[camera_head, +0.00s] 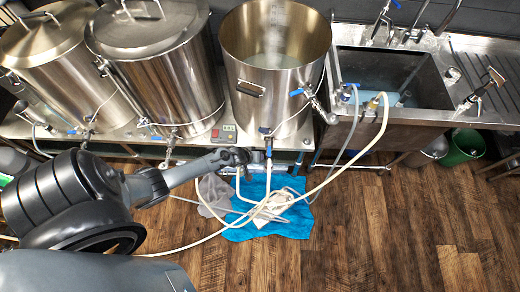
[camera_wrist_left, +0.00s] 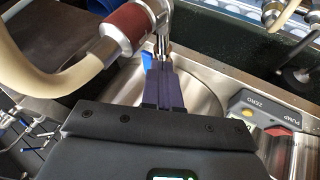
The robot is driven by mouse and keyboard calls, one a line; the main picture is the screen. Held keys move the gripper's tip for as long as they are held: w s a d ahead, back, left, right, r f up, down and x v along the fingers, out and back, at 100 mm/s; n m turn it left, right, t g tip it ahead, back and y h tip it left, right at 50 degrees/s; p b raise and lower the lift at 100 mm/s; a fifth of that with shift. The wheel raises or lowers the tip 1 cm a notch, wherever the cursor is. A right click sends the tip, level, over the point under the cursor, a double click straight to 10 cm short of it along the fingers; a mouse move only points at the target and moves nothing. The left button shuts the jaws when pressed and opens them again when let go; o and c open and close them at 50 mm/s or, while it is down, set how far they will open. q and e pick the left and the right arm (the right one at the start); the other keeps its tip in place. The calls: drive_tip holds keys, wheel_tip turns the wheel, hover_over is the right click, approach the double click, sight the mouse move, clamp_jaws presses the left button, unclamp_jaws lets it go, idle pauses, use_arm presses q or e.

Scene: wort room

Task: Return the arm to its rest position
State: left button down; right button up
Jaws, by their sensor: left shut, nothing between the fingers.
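My left arm (camera_head: 185,172) comes in from the left in the head view. Its gripper (camera_head: 240,157) is at the front edge of the steel stand, below the open kettle (camera_head: 275,60) and close to the blue-handled valve (camera_head: 267,133). In the left wrist view the dark fingers (camera_wrist_left: 160,85) are together with nothing between them. A blue handle (camera_wrist_left: 147,60) shows just behind the fingertips. A hose with a red-brown collar (camera_wrist_left: 130,22) is close by on the left; I cannot tell whether the fingers touch it. My right gripper is not in view.
A grey box marked PUMP ZERO (camera_wrist_left: 265,112) sits right of the fingers in the wrist view. Lidded kettles (camera_head: 155,60) stand at the left, a sink (camera_head: 395,80) at the right. Pale hoses (camera_head: 335,170) loop over a blue cloth (camera_head: 290,215). The wooden floor (camera_head: 420,235) is clear at lower right.

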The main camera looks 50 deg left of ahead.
use_arm(q)
drive_tip(key=s+d+r+p, duration=0.1)
drive_tip(key=s+r+p, duration=0.1)
drive_tip(key=s+p, duration=0.25)
drive_tip(key=s+d+r+p, duration=0.2)
drive_tip(key=s+p, duration=0.1)
drive_tip(key=s, duration=0.3)
drive_tip(key=s+d+r+h+p, duration=0.1)
drive_tip(key=d+r+p, duration=0.1)
drive_tip(key=d+r, duration=0.6)
drive_tip(key=s+d+r+m+g+p, duration=0.1)
drive_tip(key=d+r+m, duration=0.25)
drive_tip(key=r, duration=0.75)
drive_tip(key=s+d+r+m+p, duration=0.15)
drive_tip(key=d+r, duration=0.25)
drive_tip(key=r, duration=0.7)
drive_tip(key=s+r+m+g, duration=0.2)
drive_tip(key=s+r+m, duration=0.2)
drive_tip(key=r+m, duration=0.2)
drive_tip(key=shift+a+r+g+y+b, duration=0.3)
drive_tip(key=shift+r+g+b, duration=0.1)
drive_tip(key=shift+r, duration=0.55)
